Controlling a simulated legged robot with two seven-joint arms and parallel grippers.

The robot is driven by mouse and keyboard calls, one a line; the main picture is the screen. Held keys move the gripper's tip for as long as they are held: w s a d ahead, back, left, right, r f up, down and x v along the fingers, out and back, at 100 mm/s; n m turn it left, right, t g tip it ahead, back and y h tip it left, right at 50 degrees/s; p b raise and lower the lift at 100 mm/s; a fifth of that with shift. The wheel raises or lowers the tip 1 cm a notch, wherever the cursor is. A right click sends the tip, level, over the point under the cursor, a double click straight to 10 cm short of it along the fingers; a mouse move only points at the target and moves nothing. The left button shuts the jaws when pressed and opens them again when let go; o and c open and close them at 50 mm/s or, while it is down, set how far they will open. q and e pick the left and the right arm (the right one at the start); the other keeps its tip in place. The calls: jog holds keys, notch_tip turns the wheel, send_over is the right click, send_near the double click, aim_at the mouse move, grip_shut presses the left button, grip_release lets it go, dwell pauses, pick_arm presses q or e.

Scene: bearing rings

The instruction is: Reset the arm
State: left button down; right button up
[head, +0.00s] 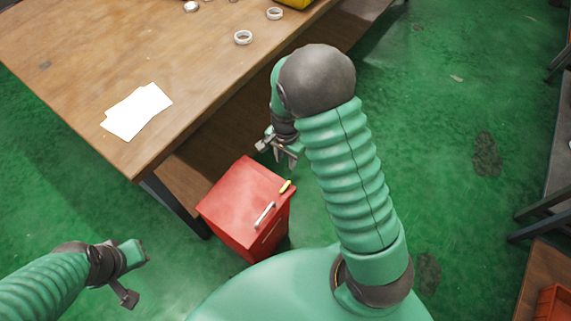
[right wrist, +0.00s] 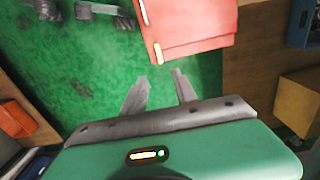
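My right gripper (head: 280,152) hangs near the front edge of the wooden table, above and behind the red cabinet in the head view. In the right wrist view its two fingers (right wrist: 160,93) are apart with nothing between them, over green floor. My left gripper (head: 134,274) is at the lower left in the head view, its two fingers spread apart and empty. The bearing rings lie on the wooden table (head: 60,90): one white ring (head: 243,38) near its right edge and another ring (head: 274,14) farther back. Both grippers are clear of the rings.
A red cabinet (head: 238,200) with a white handle stands on the floor by the table. White paper sheets (head: 138,111) lie on the table. A yellow object (head: 294,3) is cut off at the top. Green floor (head: 450,130) is open to the right.

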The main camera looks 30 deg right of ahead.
dwell(0.4)
jog(key=s+a+r+n+t+p, duration=0.1)
jog(key=s+a+r+n+p, duration=0.1)
jog(key=r, duration=0.5)
jog(key=s+a+r+n+p, duration=0.2)
jog(key=s+r+n+p, duration=0.2)
jog(key=r+n, duration=0.3)
jog(key=s+a+r+n+t+p, duration=0.1)
jog(key=s+a+r+n+p, duration=0.1)
jog(key=r, duration=0.5)
jog(key=s+n+p, duration=0.1)
jog(key=n+p, duration=0.1)
jog(key=p, duration=0.1)
jog(key=shift+s+a+r+n+t, duration=0.25)
jog(key=shift+s+n+t, duration=0.05)
jog(key=shift+s+n, duration=0.1)
jog(key=shift+s, duration=0.15)
jog(key=shift+a, duration=0.15)
